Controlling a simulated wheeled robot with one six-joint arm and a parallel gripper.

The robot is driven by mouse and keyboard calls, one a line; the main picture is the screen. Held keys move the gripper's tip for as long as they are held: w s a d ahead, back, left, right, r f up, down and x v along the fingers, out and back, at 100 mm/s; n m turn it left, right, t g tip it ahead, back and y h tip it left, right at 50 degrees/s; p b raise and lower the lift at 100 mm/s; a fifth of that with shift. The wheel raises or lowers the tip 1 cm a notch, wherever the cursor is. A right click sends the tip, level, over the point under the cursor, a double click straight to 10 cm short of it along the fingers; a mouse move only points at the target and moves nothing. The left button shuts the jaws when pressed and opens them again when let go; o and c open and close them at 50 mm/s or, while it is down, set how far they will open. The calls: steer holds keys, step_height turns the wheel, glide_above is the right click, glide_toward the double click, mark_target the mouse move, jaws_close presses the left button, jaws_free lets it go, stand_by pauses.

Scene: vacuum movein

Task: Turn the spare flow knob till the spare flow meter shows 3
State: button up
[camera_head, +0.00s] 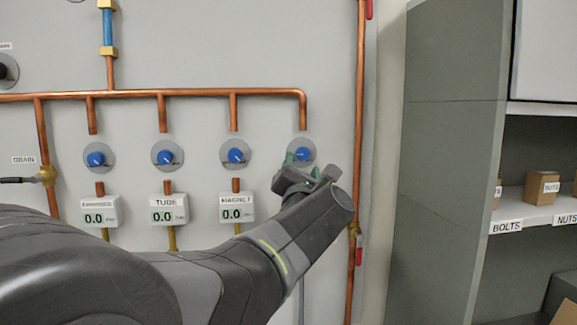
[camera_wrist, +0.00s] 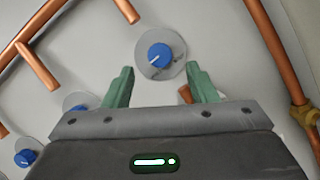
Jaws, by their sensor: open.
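The blue knob at the right end of the row (camera_head: 302,153) sits on a round grey plate on the wall panel. Its label and meter are hidden behind my arm, so no reading shows for it. In the wrist view this knob (camera_wrist: 155,56) has a white pointer line toward its lower left. My gripper (camera_wrist: 160,72) is open, with one green finger on each side of the knob's lower edge. Nothing is held between the fingers. In the head view my gripper (camera_head: 301,165) is just below and in front of the knob; contact cannot be told.
Three other blue knobs, the nearest above the MAGNET meter (camera_head: 237,208), stand to the left. The TUBE meter (camera_head: 169,210) and its neighbours read 0.0. A vertical copper pipe (camera_head: 358,110) runs close on the right. A grey cabinet (camera_head: 445,160) stands beyond it.

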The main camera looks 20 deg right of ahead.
mark_target(303, 156)
steer(key=b+v, duration=0.1)
steer(key=v, duration=0.8)
steer(key=shift+s, duration=0.25)
steer(key=shift+w, duration=0.15)
steer(key=p+x, duration=0.2)
steer(key=x, duration=1.1)
steer(key=shift+w+r+p, duration=0.1)
steer(key=shift+w+p, duration=0.2)
steer(key=shift+p, duration=0.1)
steer(key=shift+n, duration=0.3)
